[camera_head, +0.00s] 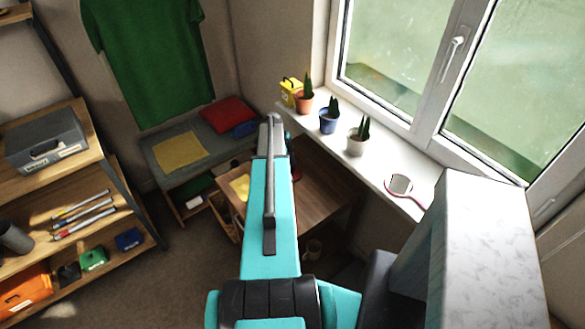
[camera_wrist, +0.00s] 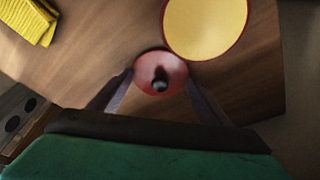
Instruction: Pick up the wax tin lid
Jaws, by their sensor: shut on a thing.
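In the wrist view, a small round pinkish-red lid (camera_wrist: 147,80) with a dark knob at its centre sits between the fingertips of my gripper (camera_wrist: 160,77). The fingers flank it left and right, and the gripper is shut on it. Just beyond it is a round tin (camera_wrist: 206,24) with a red rim and a yellow face, partly cut off by the top edge. The lid looks close to the tin's rim; I cannot tell whether it is clear of the wooden table.
The wooden table (camera_head: 318,188) stands below the windowsill. A yellow cloth (camera_wrist: 28,20) lies on it at the upper left of the wrist view. Potted cacti and a hand mirror (camera_head: 401,184) are on the sill. A bench (camera_head: 160,139) and shelves stand to the left.

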